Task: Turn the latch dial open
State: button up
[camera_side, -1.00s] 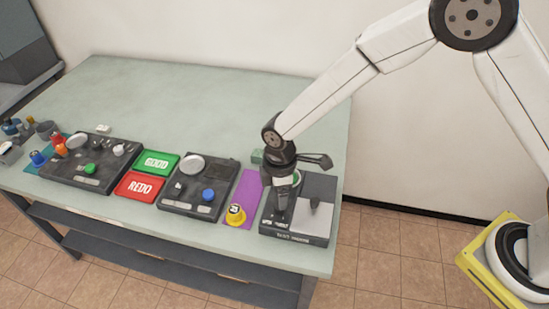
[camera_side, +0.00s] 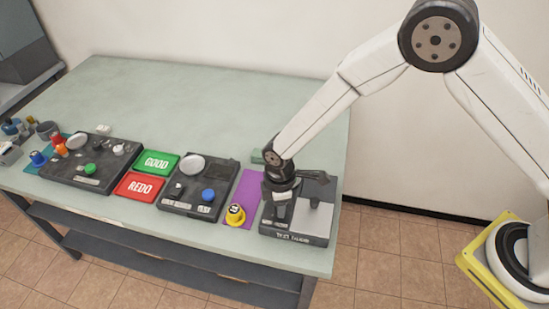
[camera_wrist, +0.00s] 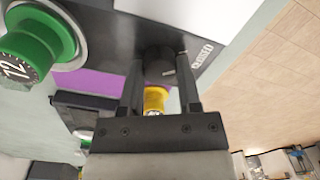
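The latch dial (camera_wrist: 160,62) is a dark grey round knob with a light pointer mark, in the wrist view just beyond my fingertips. The word CLOSED (camera_wrist: 202,57) is printed beside it, and the mark points roughly toward that word. My gripper (camera_wrist: 160,80) has one finger on each side of the dial, with what look like narrow gaps; contact is hard to judge. In the side view my gripper (camera_side: 278,212) points down at the left part of the test fixture (camera_side: 316,222) and hides the dial there.
A green numbered dial (camera_wrist: 35,45) sits close by in the wrist view. A grey upright handle (camera_side: 314,202) stands on the fixture's right part. A yellow knob (camera_side: 235,215) rests on the purple mat (camera_side: 246,190) to the left. The table's back (camera_side: 190,100) is clear.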

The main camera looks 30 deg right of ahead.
grip_shut()
jog(key=shift+m, duration=0.4)
jog(key=m, duration=0.9)
jog(key=shift+m, duration=2.1)
